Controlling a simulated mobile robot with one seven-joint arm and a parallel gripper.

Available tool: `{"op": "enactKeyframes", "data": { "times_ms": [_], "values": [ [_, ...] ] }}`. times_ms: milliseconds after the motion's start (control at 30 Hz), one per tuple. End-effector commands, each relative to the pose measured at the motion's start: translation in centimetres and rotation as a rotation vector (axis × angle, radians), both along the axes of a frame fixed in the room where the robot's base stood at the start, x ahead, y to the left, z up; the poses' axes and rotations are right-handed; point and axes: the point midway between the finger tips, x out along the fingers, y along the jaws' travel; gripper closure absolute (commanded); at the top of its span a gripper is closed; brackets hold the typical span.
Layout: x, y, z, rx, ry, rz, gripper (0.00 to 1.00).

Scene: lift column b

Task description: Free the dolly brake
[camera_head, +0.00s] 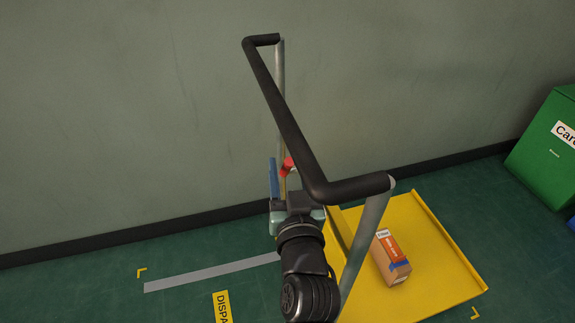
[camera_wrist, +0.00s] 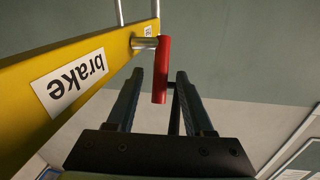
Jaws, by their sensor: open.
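The red brake lever (camera_wrist: 162,68) sticks out on a short metal pin from a yellow bar (camera_wrist: 30,95) with a white "brake" label, upside down in the wrist view. It also shows in the head view (camera_head: 289,166), behind the black push handle (camera_head: 285,115). My gripper (camera_wrist: 160,80) is open. The dolly's yellow deck (camera_head: 435,268) is at the lower right.
An orange-and-brown box (camera_head: 391,262) stands on the deck. The push handle and its metal post (camera_head: 365,240) rise close to my arm. A green bin (camera_head: 545,150) stands at the far right. A wall is behind. Floor to the left is clear, with a grey strip (camera_head: 210,273).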

Motion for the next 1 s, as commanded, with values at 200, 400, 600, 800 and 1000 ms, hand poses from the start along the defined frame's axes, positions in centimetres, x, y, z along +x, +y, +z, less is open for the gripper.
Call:
{"op": "enactKeyframes", "data": {
  "times_ms": [200, 400, 600, 800, 1000],
  "values": [
    [1.09, 0.15, 0.01, -0.001, 0.000, 0.001, 0.48],
    [1.12, 0.15, 0.01, 0.000, 0.000, 0.000, 0.48],
    [1.10, 0.13, 0.02, 0.000, 0.000, 0.000, 0.75],
    [1.09, 0.13, 0.02, 0.000, 0.000, 0.000, 1.00],
    [1.09, 0.12, 0.01, 0.000, 0.000, 0.000, 1.00]
  ]
}}
